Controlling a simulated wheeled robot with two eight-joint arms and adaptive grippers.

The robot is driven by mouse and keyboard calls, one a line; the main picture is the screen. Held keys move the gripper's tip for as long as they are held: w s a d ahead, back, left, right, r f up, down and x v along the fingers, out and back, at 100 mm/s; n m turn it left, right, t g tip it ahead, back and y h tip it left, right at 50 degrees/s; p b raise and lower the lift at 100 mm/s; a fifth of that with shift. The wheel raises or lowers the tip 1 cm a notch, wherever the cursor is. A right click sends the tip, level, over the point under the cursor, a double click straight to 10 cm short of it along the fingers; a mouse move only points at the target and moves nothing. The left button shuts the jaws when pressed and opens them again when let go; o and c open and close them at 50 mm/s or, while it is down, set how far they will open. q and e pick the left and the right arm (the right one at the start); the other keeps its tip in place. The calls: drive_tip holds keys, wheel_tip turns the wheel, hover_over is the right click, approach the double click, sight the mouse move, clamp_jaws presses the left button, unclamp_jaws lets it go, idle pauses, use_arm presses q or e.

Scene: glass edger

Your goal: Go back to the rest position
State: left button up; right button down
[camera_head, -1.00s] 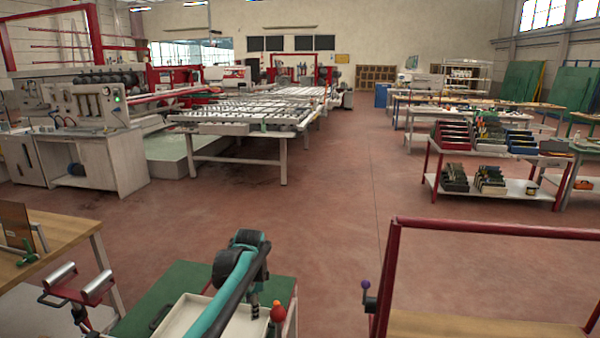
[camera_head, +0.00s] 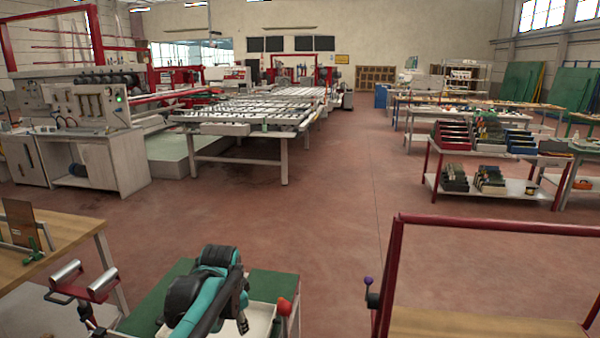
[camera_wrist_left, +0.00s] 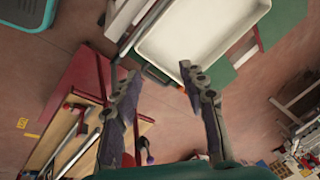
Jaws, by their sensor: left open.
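My left arm, teal and black, comes up from the bottom of the head view. Its gripper (camera_head: 243,321) is partly hidden there and points down by a white tray (camera_head: 262,325). In the left wrist view the two dark fingers (camera_wrist_left: 163,85) are apart with nothing between them. The tray (camera_wrist_left: 195,35) shows beyond the fingertips there, on a green surface (camera_wrist_left: 285,30). The left gripper is open and empty. My right gripper is not in view.
A red-framed wooden table (camera_head: 470,322) stands front right. A roller stand (camera_head: 80,278) and a wooden table (camera_head: 60,240) stand front left. A red knob (camera_head: 284,306) is close right of the arm. Open floor (camera_head: 310,220) lies ahead.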

use_arm(q)
drive_tip(key=s+a+f+n+t, duration=0.1)
drive_tip(key=s+n, duration=0.3)
drive_tip(key=s, duration=0.7)
drive_tip(key=s+a+f+n+t, duration=0.1)
drive_tip(key=s+f+n, duration=0.3)
drive_tip(key=s, duration=0.7)
drive_tip(key=shift+n+t, duration=0.5)
drive_tip(key=shift+t, duration=0.2)
drive_tip(key=shift+s, duration=0.1)
